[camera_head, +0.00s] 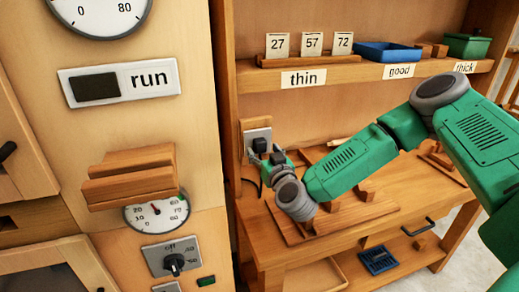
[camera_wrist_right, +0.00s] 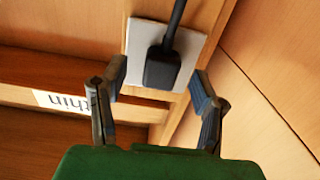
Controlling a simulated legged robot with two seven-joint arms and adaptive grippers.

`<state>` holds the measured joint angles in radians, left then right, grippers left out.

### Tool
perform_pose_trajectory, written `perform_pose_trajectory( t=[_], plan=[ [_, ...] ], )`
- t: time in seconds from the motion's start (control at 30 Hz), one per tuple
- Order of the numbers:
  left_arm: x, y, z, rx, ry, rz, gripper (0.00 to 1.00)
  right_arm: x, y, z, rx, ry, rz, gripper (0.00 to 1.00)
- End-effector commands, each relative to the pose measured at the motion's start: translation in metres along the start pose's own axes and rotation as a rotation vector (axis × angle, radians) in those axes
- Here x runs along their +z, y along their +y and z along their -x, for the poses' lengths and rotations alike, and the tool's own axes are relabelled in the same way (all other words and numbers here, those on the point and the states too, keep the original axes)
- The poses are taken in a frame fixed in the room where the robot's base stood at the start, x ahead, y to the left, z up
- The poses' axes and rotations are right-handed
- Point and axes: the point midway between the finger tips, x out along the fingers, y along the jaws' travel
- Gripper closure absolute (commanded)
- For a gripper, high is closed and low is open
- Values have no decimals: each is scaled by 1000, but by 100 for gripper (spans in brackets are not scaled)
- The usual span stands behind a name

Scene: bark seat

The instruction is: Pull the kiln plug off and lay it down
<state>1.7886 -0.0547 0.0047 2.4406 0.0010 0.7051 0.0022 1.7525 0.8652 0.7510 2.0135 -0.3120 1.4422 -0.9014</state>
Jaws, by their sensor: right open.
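The black kiln plug (camera_head: 260,145) sits against a light socket plate (camera_head: 257,133) on the wooden panel at the left end of the workbench. In the right wrist view the plug (camera_wrist_right: 160,70) shows large, with its black cord running up from it, in front of the socket plate (camera_wrist_right: 138,38). My right gripper (camera_head: 270,157) is close in front of the socket. In the wrist view its two fingers (camera_wrist_right: 158,80) stand wide apart, one on either side of the plug, with clear gaps. My left gripper is not in view.
The wooden workbench (camera_head: 387,218) has bare top around several wood pieces. Above it a shelf (camera_head: 350,70) holds number cards, a blue tray (camera_head: 388,52) and a green box (camera_head: 467,45). A panel with dials and a run sign (camera_head: 120,82) stands at the left, close to my right gripper.

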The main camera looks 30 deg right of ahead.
Motion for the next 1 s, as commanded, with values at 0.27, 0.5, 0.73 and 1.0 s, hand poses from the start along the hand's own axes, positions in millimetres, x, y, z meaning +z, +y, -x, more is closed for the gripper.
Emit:
perform_pose_trajectory(
  t=[0.27, 0.5, 0.73, 1.0],
  plan=[
    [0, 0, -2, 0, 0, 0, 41, -1, 0, -21, 1, 1, 1, 45],
    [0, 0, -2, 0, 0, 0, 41, -1, 0, -23, 1, 0, 0, 45],
    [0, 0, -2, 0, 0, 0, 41, -1, 0, -23, 1, 0, 0, 45],
    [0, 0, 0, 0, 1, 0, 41, -2, 0, -23, 0, 1, 0, 45]
  ],
)
